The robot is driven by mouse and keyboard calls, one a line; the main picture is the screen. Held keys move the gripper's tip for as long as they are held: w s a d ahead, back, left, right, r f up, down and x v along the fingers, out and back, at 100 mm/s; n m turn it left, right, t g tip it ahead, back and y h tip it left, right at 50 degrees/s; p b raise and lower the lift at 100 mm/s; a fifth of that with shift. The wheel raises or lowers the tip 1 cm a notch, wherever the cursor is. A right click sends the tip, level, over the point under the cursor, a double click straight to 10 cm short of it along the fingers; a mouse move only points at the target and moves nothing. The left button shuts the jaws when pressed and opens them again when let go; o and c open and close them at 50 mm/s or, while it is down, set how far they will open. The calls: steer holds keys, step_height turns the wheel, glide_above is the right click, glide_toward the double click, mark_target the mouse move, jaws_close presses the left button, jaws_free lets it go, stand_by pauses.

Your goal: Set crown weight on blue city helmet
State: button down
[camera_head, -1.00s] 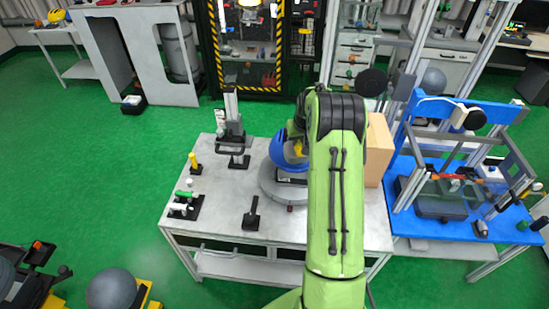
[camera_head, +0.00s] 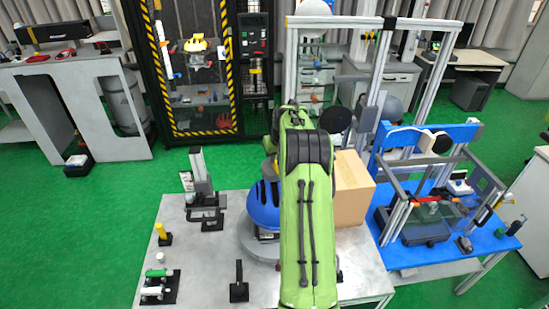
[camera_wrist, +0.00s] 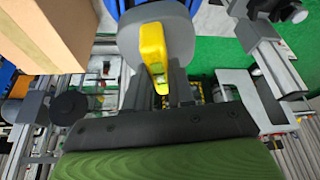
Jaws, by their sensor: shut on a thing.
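The blue city helmet (camera_head: 263,208) sits on a round grey base on the grey table, left of my forearm, which covers its right side. Blue edges of it show at the top of the wrist view. My gripper (camera_wrist: 160,84) is shut on the crown weight, which seems to be the grey body with a yellow part (camera_wrist: 153,48) bearing a small green window. In the head view my gripper is mostly hidden by my arm, above the helmet. I cannot tell whether the weight touches the helmet.
A cardboard-coloured box (camera_head: 352,190) stands close right of my arm. A grey upright device (camera_head: 201,180), a yellow piece (camera_head: 163,233), and green and white cylinders (camera_head: 157,280) stand on the left. A blue bench (camera_head: 480,240) with a framed rig is on the right.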

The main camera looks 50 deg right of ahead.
mark_target(275, 169)
steer(key=shift+w, duration=0.65)
steer(key=shift+s+f, duration=0.35)
steer(key=shift+s, duration=0.3)
steer(key=shift+s+f+b, duration=0.1)
steer(key=shift+f+b, duration=0.2)
steer(key=shift+b, duration=0.05)
steer(key=b+x, duration=0.2)
steer(key=x, duration=0.1)
steer(key=shift+a+f, duration=0.15)
steer(key=shift+a, duration=0.05)
steer(key=shift+s+f+b, duration=0.25)
steer(key=shift+f+b, duration=0.2)
steer(key=shift+f, duration=0.3)
steer(key=shift+s+f+b, duration=0.1)
steer(key=shift+f+b, duration=0.25)
steer(key=shift+b, duration=0.1)
steer(key=c, duration=0.9)
jaws_free()
steer(key=shift+a, duration=0.1)
steer(key=shift+f, duration=0.1)
steer(key=shift+s, duration=0.1)
